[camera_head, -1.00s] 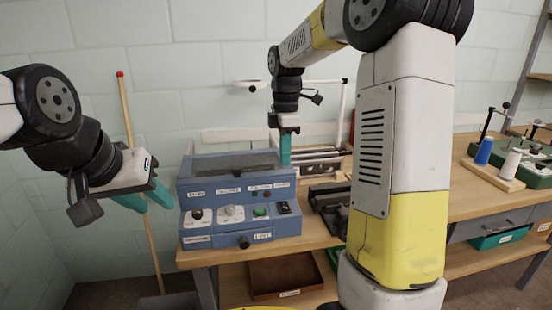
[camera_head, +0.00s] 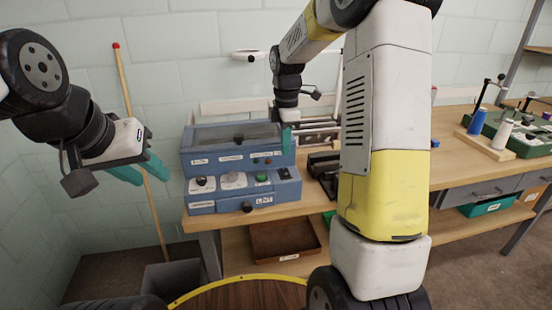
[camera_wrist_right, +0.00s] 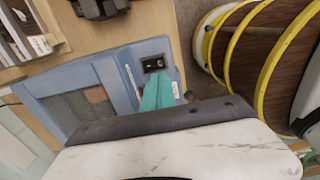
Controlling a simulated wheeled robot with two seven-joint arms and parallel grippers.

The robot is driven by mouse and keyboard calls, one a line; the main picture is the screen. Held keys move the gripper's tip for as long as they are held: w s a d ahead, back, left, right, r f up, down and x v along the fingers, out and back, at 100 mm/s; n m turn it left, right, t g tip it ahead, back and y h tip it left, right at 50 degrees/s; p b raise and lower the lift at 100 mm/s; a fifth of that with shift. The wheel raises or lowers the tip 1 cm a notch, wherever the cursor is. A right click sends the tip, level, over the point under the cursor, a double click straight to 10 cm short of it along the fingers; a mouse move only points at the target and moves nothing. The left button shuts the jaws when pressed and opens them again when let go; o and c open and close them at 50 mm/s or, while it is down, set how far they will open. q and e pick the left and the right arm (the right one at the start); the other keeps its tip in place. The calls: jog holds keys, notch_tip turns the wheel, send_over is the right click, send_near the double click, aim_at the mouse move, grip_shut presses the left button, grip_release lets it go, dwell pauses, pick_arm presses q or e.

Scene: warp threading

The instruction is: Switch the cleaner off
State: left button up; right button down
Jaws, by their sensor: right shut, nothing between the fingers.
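The cleaner is a blue box (camera_head: 190,160) on the bench, its sloped front carrying knobs, a green button (camera_head: 262,177) and a black rocker switch (camera_head: 284,174) at the right end. The switch also shows in the right wrist view (camera_wrist_right: 154,63). My right gripper (camera_head: 287,140) is shut and empty, pointing down above the cleaner's right end. In the right wrist view its teal fingers (camera_wrist_right: 158,92) appear close to the switch; I cannot tell whether they touch it. My left gripper (camera_head: 142,172) is open and empty, left of the cleaner and away from it.
A black holder (camera_head: 322,170) and metal rollers stand right of the cleaner. Blue (camera_head: 476,122) and white spools are further right. A brown tray (camera_head: 285,240) lies on the lower shelf. A wooden pole leans on the wall.

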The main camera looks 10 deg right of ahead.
aim_at(285, 174)
notch_tip(285, 174, down, 7)
dwell(0.3)
jog(key=shift+s+f, duration=0.3)
jog(key=shift+f, duration=0.15)
jog(key=shift+w, duration=0.15)
